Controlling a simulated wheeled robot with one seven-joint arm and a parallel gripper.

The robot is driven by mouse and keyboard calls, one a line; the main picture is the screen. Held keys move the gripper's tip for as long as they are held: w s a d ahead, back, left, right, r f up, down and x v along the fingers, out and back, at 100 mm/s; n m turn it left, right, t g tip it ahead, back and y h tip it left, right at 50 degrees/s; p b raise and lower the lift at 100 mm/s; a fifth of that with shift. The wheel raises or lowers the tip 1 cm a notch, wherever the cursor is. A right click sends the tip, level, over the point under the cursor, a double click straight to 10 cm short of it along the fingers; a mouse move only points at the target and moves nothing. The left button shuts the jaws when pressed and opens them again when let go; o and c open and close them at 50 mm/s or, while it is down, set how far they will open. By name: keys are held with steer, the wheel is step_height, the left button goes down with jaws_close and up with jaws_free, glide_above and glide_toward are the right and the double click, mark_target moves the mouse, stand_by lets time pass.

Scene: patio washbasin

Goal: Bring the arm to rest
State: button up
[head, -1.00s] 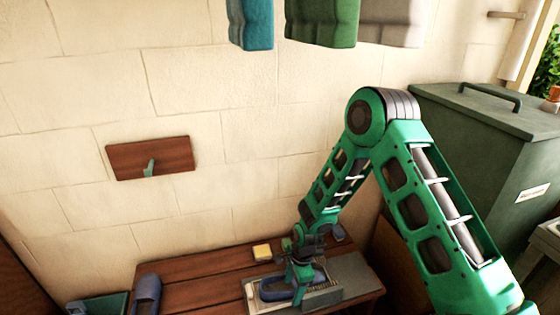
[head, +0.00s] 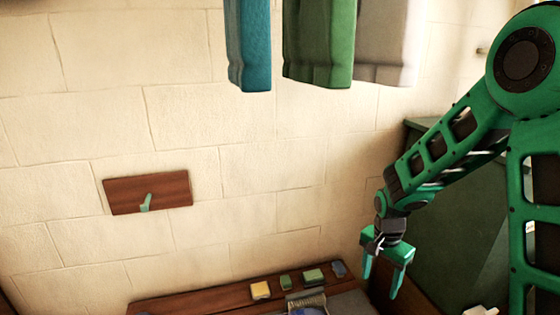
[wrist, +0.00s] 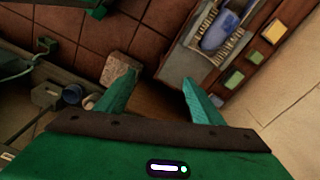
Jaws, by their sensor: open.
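My green arm is raised at the right of the head view. My gripper (head: 382,276) hangs from it with its fingers pointing down, open and empty, to the right of the wooden bench top (head: 170,303) and in front of the dark green cabinet (head: 450,225). In the wrist view my gripper (wrist: 158,90) shows two spread green fingers with nothing between them. A blue object (wrist: 217,32) lies on a tray (wrist: 190,62) on the bench, apart from the fingers.
A yellow block (head: 260,290) and two green blocks (head: 313,276) sit along the bench's back. Teal (head: 248,45), green (head: 320,45) and pale cloths (head: 388,45) hang above. A wooden plate with a hook (head: 148,192) is on the wall. Tiled floor (wrist: 60,50) shows below.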

steer(key=s+d+r+n, duration=0.2)
steer(key=s+d+r, duration=0.8)
steer(key=s+r, duration=0.1)
steer(key=s+d+r+n, duration=0.1)
steer(key=s+r, duration=0.1)
steer(key=s, duration=0.6)
steer(key=s+d+r+n, duration=0.1)
steer(key=s+d+r, duration=0.1)
steer(key=s, duration=0.6)
steer(key=shift+s+d+r+y, duration=0.15)
steer(key=shift+s+r+y, duration=0.25)
steer(key=shift+r, duration=0.15)
steer(key=shift+w+f, duration=0.25)
steer(key=shift+w, duration=0.45)
